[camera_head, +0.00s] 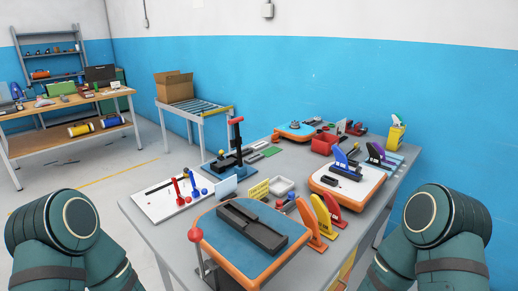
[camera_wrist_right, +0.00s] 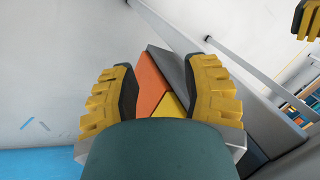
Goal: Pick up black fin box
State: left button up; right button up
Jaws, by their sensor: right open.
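In the head view, a long dark box with a slot along it (camera_head: 250,226), which looks like the black fin box, lies on a blue board with an orange rim (camera_head: 222,232) at the table's near end. A smaller dark block (camera_head: 341,182) lies on a white-topped board with an orange rim (camera_head: 322,187) farther right. My right gripper (camera_wrist_right: 162,70) is open in the right wrist view, with orange, yellow and grey surfaces beyond its fingers. No black box shows between them. A yellow-padded gripper part, probably my left gripper (camera_wrist_right: 308,20), is cut off at that view's top right.
Beside the near board stand orange and yellow fins (camera_head: 322,215) and a red-knobbed lever (camera_head: 196,236). A white panel with red and blue handles (camera_head: 165,199) lies left. The grey table (camera_head: 150,228) is crowded; its near left edge is bare.

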aim_at(245, 152)
jog(key=k, duration=0.4)
jog(key=k+u, duration=0.1)
jog(key=u, duration=0.25)
jog(key=k+u, duration=0.1)
jog(key=u, duration=0.55)
jog(key=i+j+u, duration=0.35)
jog(key=i+u, duration=0.4)
jog(key=i, duration=0.15)
jog(key=i+z, duration=0.15)
jog(key=i, duration=0.85)
jog(key=i+z, duration=0.1)
jog(key=i, duration=0.9)
jog(key=i+j+z, duration=0.15)
jog(key=i, duration=0.8)
jog(key=i+z, duration=0.75)
jog(key=i+j+z, duration=0.1)
jog(key=i+z, duration=0.3)
jog(key=i+l+z, duration=0.15)
jog(key=z, duration=0.3)
jog(key=i+z, duration=0.6)
jog(key=z, duration=0.25)
